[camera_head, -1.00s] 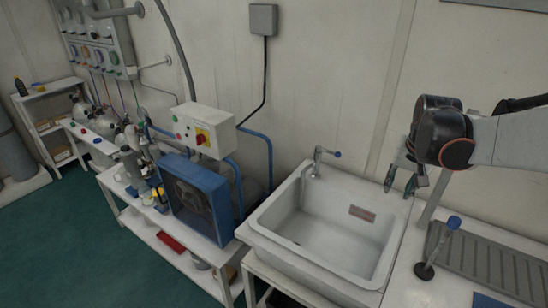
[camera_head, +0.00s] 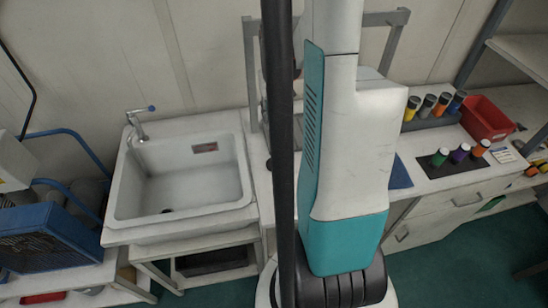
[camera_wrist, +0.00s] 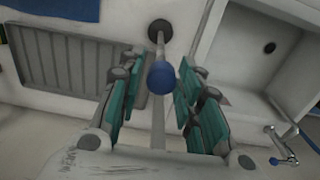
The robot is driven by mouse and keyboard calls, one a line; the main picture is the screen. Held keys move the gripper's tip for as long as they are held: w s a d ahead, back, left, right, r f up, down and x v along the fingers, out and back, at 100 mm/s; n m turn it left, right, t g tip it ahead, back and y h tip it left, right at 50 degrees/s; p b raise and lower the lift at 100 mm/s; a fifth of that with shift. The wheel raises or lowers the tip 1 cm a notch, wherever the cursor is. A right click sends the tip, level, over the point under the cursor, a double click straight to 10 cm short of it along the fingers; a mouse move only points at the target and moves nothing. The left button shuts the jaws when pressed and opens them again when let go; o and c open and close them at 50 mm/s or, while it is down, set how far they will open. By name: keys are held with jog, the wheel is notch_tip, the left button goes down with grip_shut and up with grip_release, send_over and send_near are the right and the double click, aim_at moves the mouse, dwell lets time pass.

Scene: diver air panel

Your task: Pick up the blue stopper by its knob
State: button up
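The blue stopper shows in the wrist view as a round blue knob (camera_wrist: 161,78) on a thin light stem, which runs to a dark round base (camera_wrist: 160,31) on the pale counter. My gripper (camera_wrist: 161,70) is open, with its teal-padded fingers on the left and right of the knob in the picture. Gaps show on both sides, and no finger visibly touches it. I cannot tell whether the knob is at fingertip depth. In the head view my arm covers the middle, and the stopper and gripper are hidden.
The white sink (camera_head: 123,192) with its tap (camera_head: 139,128) lies left of my arm; its basin (camera_wrist: 250,45) shows at the wrist view's upper right. A ribbed grey drainboard (camera_wrist: 70,58) lies left of the stopper. Several bottles and a red bin (camera_head: 486,119) stand on the right.

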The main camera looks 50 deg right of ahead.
jog(key=b, duration=0.1)
send_over(274, 143)
jog(key=shift+f, duration=2.95)
jog(key=shift+w+d, duration=0.15)
jog(key=shift+d, duration=0.1)
jog(key=shift+c, duration=0.4)
grip_shut()
